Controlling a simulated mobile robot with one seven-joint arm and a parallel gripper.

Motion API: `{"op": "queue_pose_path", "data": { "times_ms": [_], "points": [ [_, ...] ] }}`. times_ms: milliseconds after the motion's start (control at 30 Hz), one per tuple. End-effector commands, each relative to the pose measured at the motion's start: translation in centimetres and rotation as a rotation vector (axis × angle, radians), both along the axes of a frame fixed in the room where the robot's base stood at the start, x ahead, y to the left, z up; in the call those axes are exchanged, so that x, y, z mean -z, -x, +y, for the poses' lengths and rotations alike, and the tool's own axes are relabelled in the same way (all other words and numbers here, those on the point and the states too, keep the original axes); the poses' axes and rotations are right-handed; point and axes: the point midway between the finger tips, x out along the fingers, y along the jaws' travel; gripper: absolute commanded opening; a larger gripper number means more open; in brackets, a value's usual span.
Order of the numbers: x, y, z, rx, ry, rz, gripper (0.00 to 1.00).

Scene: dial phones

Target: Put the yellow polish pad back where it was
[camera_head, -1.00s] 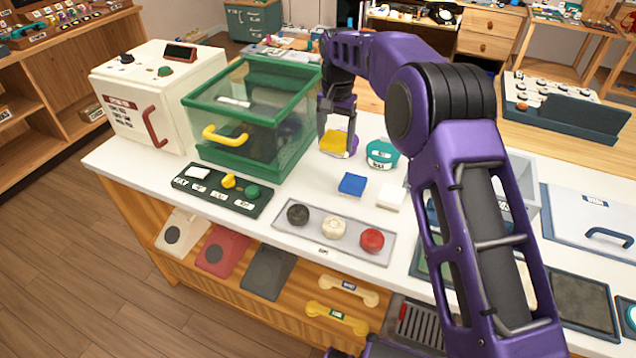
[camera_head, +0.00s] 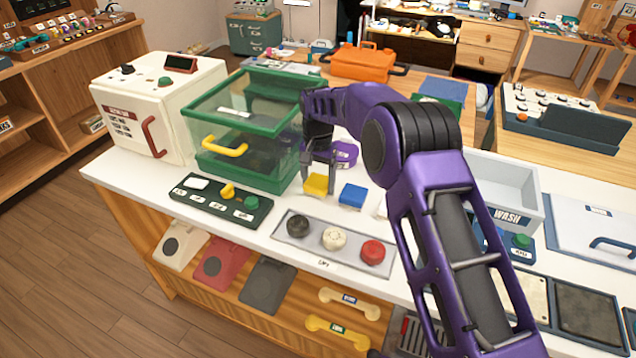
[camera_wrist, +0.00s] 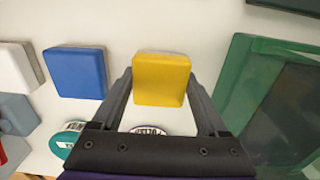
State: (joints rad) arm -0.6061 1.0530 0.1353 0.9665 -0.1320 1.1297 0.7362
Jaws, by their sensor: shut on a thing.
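The yellow polish pad (camera_head: 317,184) is a small square block on the white counter, left of the blue pad (camera_head: 352,194). My gripper (camera_head: 318,176) points down over the yellow pad, with a finger on either side. In the wrist view the yellow pad (camera_wrist: 161,80) sits between the two fingertips (camera_wrist: 160,88), and the gripper is shut on it. The pad is at or very near the counter surface; I cannot tell whether it touches. The blue pad also shows in the wrist view (camera_wrist: 76,73), apart from my gripper, with a white pad (camera_wrist: 18,68) beyond it.
A green-framed clear box (camera_head: 245,140) stands close on the left. A dark control panel (camera_head: 222,198) and a grey tray (camera_head: 335,243) with three round pieces lie in front. A purple round container (camera_head: 343,154) stands behind. My arm hides part of the counter on the right.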

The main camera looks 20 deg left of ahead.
Motion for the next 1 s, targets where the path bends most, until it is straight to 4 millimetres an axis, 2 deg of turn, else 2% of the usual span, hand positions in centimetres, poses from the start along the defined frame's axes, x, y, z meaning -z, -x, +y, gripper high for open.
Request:
{"op": "queue_pose_path", "data": {
  "times_ms": [367, 400, 500, 767, 867, 1000],
  "points": [
    [0.5, 0.0, 0.0, 0.000, -0.001, -0.001, 0.24],
    [0.4, 0.0, 0.0, 0.000, -0.001, -0.001, 0.82],
    [0.4, 0.0, 0.0, 0.000, -0.001, -0.001, 1.00],
    [0.2, 0.0, 0.0, 0.000, -0.001, -0.001, 1.00],
    [-0.5, -0.1, 0.1, 0.000, -0.002, -0.003, 1.00],
    [-2.9, -0.1, 0.1, 0.000, -0.003, -0.004, 1.00]
  ]
}}
